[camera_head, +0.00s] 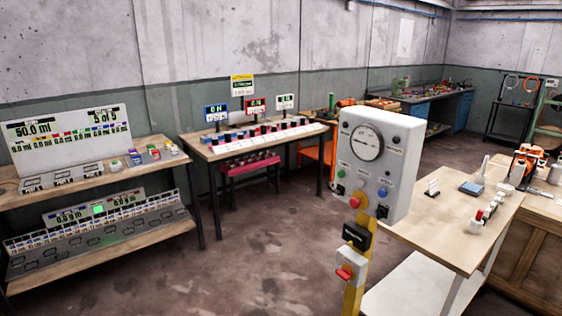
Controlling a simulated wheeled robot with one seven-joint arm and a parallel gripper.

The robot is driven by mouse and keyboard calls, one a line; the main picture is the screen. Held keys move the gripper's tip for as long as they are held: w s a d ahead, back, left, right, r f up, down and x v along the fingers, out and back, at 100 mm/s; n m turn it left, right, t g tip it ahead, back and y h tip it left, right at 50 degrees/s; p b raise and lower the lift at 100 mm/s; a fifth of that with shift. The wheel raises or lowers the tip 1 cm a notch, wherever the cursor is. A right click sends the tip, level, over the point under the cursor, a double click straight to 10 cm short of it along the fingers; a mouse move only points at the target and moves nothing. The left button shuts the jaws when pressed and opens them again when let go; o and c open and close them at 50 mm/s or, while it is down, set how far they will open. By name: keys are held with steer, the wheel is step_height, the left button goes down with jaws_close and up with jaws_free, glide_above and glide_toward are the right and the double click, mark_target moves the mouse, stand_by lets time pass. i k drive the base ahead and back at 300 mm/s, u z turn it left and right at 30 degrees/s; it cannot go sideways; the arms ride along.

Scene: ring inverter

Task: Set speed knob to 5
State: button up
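A grey control box (376,165) stands on a yellow post (353,262) right of centre. My gripper is not in view.
Below the box, a black unit (356,235) and a grey box with a red button (346,272) are on the post. A wooden-topped table (440,235) stands close on the right. Benches with displays (68,140) line the left. Open floor (270,250) lies between.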

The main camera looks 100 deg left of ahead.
mark_target(338, 191)
steer(key=u, duration=2.9)
steer(key=i, duration=0.45)
steer(key=u, duration=0.7)
steer(key=i, duration=1.25)
steer(key=u, duration=0.8)
